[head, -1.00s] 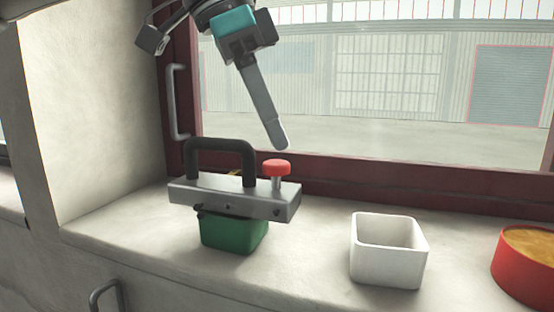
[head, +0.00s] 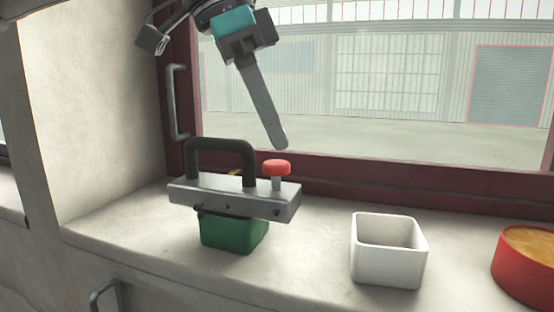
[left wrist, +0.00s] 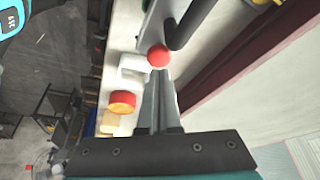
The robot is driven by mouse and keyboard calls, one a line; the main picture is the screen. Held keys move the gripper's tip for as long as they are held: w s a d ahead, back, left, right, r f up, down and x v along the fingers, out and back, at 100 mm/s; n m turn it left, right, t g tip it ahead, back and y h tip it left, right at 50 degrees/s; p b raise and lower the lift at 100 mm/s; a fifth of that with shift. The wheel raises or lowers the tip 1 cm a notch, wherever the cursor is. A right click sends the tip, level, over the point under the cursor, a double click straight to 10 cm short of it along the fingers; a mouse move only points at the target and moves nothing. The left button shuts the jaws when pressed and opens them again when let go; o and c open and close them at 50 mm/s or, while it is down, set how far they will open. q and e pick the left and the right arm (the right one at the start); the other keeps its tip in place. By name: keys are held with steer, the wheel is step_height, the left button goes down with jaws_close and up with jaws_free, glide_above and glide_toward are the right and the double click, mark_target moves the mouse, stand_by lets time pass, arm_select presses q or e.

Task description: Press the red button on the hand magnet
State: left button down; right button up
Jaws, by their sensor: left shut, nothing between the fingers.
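The hand magnet (head: 222,196) is a grey bar with a black handle, resting on a green box (head: 235,234) on the window sill. Its red button (head: 277,168) stands on a short stem at the bar's right end. My left gripper (head: 282,146) is shut and empty, its fingertips pointing down just above the button, with a small gap in the head view. In the left wrist view the red button (left wrist: 158,56) appears just past the tips of the shut fingers (left wrist: 158,76). The right gripper is not in view.
A white open box (head: 387,254) stands right of the magnet. A red round container (head: 525,265) with orange-brown contents is at the far right. The dark red window frame (head: 400,178) runs behind the sill. The sill between magnet and white box is clear.

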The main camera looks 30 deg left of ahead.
mark_target(272, 163)
arm_select(q)
steer(key=shift+f, duration=1.15)
steer(key=shift+r+p, duration=0.65)
steer(key=shift+r, duration=2.85)
